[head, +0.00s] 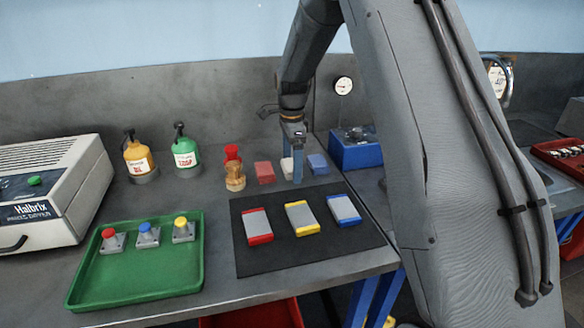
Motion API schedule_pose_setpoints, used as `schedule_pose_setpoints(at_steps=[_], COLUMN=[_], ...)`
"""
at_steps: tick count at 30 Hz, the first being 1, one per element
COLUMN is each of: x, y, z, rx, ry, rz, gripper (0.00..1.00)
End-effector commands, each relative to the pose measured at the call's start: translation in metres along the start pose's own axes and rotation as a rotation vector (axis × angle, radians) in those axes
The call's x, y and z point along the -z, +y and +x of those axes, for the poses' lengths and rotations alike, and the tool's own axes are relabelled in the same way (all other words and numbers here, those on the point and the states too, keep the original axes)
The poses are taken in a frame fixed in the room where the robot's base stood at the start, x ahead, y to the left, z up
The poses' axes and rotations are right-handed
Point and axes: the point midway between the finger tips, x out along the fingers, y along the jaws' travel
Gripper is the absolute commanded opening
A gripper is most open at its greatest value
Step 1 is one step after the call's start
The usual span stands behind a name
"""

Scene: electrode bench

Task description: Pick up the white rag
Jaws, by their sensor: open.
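The white rag (286,167) is a small pale folded piece on the grey bench, behind the black mat. It lies between a red rag (265,172) and a blue rag (318,164). My gripper (296,178) points down from above at the right side of the white rag and hides part of it. The jaws are open, and I see nothing held. I cannot tell whether the fingers touch the white rag or stand just in front of it.
A black mat (306,256) bears red, yellow and blue-ended blocks. A green tray (130,284) holds several coloured-top pieces.

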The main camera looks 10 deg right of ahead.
Motion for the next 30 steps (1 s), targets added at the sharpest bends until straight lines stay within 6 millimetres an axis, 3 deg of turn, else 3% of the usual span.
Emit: schedule_pose_setpoints(at_steps=[2, 9, 10, 20, 30], x=[0.000, -0.001, -0.001, -0.001, -0.001], y=[0.000, 0.000, 0.000, -0.001, -0.002], z=[0.000, 0.000, 0.000, -0.009, -0.070], rx=[0.000, 0.000, 0.000, 0.004, 0.005], ry=[0.000, 0.000, 0.000, 0.000, 0.000], rz=[-0.001, -0.001, -0.001, -0.001, -0.001], gripper=[0.87, 0.47, 0.45, 0.45, 0.45])
